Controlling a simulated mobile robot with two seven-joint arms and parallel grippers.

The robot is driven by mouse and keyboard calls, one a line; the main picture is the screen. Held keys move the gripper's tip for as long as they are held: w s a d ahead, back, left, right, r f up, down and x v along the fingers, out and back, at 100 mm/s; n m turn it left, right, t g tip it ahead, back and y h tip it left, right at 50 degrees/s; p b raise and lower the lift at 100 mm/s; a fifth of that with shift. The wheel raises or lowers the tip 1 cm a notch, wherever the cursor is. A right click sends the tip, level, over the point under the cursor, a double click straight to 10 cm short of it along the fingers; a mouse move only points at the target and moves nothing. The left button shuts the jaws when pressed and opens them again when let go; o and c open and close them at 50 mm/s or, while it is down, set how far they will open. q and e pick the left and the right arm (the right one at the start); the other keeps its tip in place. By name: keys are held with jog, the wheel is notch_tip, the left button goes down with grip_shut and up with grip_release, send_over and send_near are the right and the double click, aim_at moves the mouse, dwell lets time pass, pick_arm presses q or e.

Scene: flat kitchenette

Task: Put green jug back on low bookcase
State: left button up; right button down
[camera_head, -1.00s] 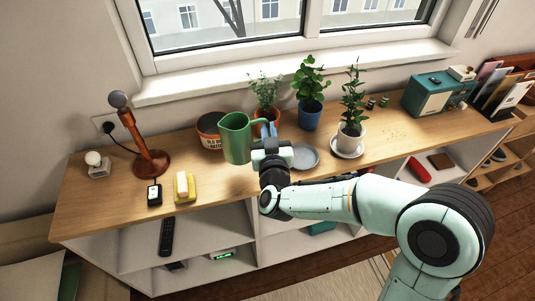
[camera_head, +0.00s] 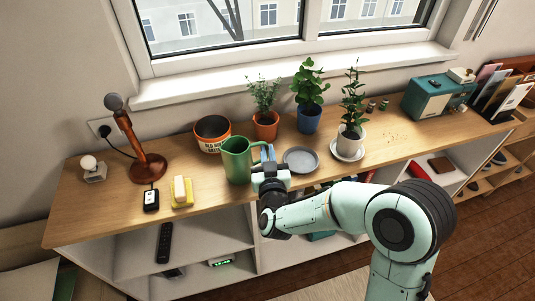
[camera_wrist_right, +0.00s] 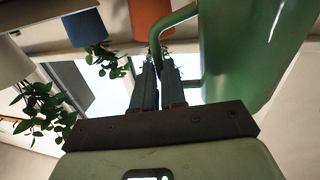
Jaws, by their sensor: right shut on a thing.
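The green jug (camera_head: 237,161) is upright at the front part of the low bookcase's wooden top (camera_head: 215,197), in front of the orange-rimmed pot. Whether its base touches the top I cannot tell. My right gripper (camera_head: 266,165) is at the jug's right side, shut on its handle. In the right wrist view the fingers (camera_wrist_right: 159,85) close around the handle (camera_wrist_right: 157,45), and the jug's body (camera_wrist_right: 240,50) fills the upper right. My left gripper is not in view.
An orange-rimmed pot (camera_head: 212,132) stands behind the jug, a grey plate (camera_head: 300,160) to the right. A yellow butter dish (camera_head: 181,192) and a copper lamp (camera_head: 149,166) are to the left. Potted plants (camera_head: 309,96) line the back. Shelves below hold a remote (camera_head: 164,243).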

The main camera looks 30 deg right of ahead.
jog(key=c, duration=1.2)
grip_release()
jog(key=shift+r, duration=0.1)
jog(key=shift+s+a+r+p, duration=0.1)
jog(key=shift+s+p, duration=0.05)
jog(key=shift+p, duration=0.15)
jog(key=v, duration=0.5)
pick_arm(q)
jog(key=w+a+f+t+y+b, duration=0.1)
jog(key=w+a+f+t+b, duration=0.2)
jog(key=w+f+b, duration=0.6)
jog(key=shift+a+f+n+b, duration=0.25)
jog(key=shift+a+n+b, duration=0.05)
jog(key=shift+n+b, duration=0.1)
pick_arm(e)
jog(key=v, duration=0.6)
jog(key=shift+s, duration=0.3)
jog(key=shift+a, duration=0.15)
